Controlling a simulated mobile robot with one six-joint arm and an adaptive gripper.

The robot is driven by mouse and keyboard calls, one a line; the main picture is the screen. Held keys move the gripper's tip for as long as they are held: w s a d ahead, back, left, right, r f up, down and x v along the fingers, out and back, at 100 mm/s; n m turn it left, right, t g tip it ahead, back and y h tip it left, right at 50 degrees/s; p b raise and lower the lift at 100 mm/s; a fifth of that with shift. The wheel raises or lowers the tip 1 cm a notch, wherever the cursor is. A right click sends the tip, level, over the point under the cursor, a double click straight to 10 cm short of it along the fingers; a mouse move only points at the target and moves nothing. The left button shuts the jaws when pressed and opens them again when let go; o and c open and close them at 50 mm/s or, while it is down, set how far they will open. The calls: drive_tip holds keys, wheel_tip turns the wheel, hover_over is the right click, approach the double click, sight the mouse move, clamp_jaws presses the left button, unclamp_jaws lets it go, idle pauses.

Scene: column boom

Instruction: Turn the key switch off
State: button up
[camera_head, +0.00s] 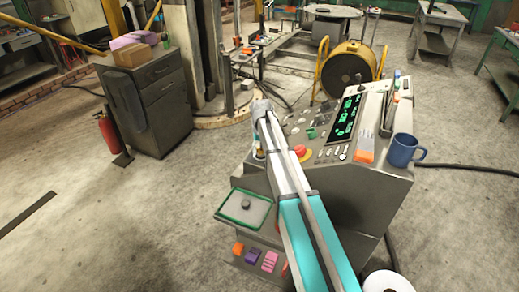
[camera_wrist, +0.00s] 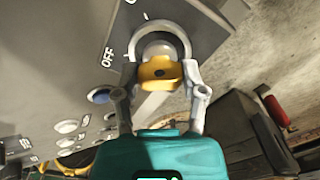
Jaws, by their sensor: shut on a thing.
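The word OFF (camera_wrist: 107,57) is printed on the panel left of the ring. My gripper (camera_wrist: 160,74) is shut on the key head, one finger on each side. In the head view my arm reaches over the console (camera_head: 345,180), and the key switch and fingertips cannot be made out there.
The console carries a red emergency button (camera_head: 302,153), a green-lit display (camera_head: 347,116), levers and a blue mug (camera_head: 405,150) at its right edge. A green-rimmed tray (camera_head: 233,217) is left of my arm. A cabinet (camera_head: 165,100) and a fire extinguisher (camera_head: 108,133) stand further left, with open floor between.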

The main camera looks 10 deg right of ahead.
drive_tip(key=shift+w+n, duration=0.2)
drive_tip(key=shift+n, duration=0.4)
drive_tip(key=o, duration=1)
drive_tip(key=shift+o, duration=0.7)
drive_tip(key=shift+s, duration=0.1)
